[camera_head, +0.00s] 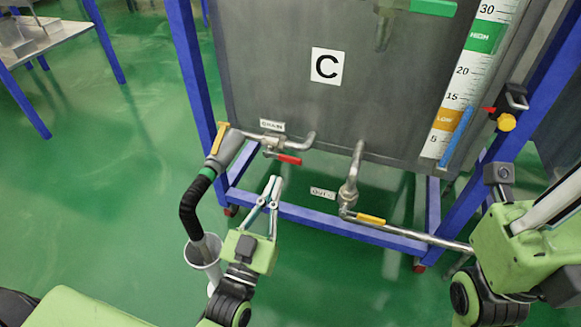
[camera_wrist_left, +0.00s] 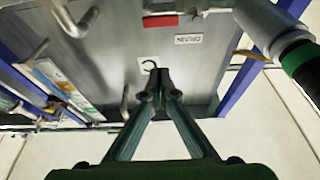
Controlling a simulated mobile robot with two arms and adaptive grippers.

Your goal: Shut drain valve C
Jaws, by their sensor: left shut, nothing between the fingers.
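Tank C (camera_head: 270,80) carries a drain pipe with a small label reading DRAIN (camera_head: 272,125). The drain valve's red lever (camera_head: 289,160) sits just below the pipe and lies roughly along it. The lever also shows at the top of the left wrist view (camera_wrist_left: 160,21), near the DRAIN label (camera_wrist_left: 188,39). My left gripper (camera_head: 273,184) is shut and empty, its fingertips a little below the lever in the head view. The wrist view shows its fingers meeting at the tips (camera_wrist_left: 160,75); contact with the lever is not visible. My right gripper's fingers are not seen.
A black hose (camera_head: 190,205) hangs left of the valve from a grey coupling with a yellow lever (camera_head: 217,140), into a pale funnel (camera_head: 203,250). The outlet pipe has a yellow lever (camera_head: 370,218). Blue frame bars (camera_head: 320,222) run below the tank.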

